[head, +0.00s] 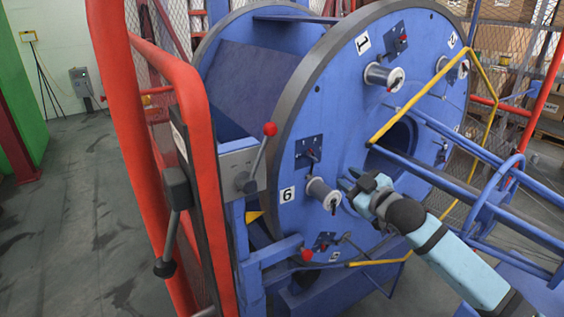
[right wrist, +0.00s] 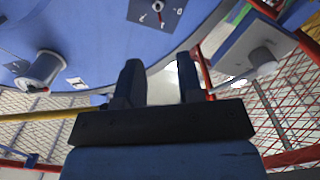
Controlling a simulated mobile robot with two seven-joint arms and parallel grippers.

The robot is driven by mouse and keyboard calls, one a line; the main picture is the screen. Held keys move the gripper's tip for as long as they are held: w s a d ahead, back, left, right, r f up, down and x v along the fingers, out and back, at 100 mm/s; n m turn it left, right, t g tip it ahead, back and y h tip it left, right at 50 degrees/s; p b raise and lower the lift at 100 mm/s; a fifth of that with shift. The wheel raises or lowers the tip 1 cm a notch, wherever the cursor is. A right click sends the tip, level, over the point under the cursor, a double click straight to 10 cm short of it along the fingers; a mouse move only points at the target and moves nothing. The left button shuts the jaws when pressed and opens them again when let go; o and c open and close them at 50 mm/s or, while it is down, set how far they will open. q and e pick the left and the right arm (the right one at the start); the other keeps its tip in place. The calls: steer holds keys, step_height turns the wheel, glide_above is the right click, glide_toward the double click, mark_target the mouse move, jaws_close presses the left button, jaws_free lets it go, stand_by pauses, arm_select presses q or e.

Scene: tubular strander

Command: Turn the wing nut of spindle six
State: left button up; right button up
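The label "6" (head: 287,194) is on the face of the big blue disc (head: 345,110). Beside it, spindle six (head: 322,195) juts out with a pale spool. Its wing nut, at the spindle's outer end (head: 333,203), is too small to make out clearly. My right gripper (head: 350,180) is just right of the spindle's end, in front of the disc, with no contact clearly visible. In the right wrist view its two dark fingers (right wrist: 159,82) stand apart with nothing between them. A spool (right wrist: 42,70) shows at the left there; I cannot tell which spindle it is on. My left gripper is not in view.
A plate with a red-knobbed lever (head: 310,152) sits above spindle six. Blue bars (head: 450,140) and a yellow bent rail (head: 420,95) run near my right arm. A red frame (head: 195,150) and a red-knobbed lever (head: 262,145) stand left. Grey floor (head: 85,220) is open at far left.

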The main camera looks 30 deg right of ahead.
mark_target(314, 154)
steer(key=w, duration=0.9)
steer(key=w+a+p, duration=0.1)
steer(key=w, duration=0.4)
steer(key=shift+a+r, duration=0.1)
steer(key=shift+r, duration=0.15)
jaws_close()
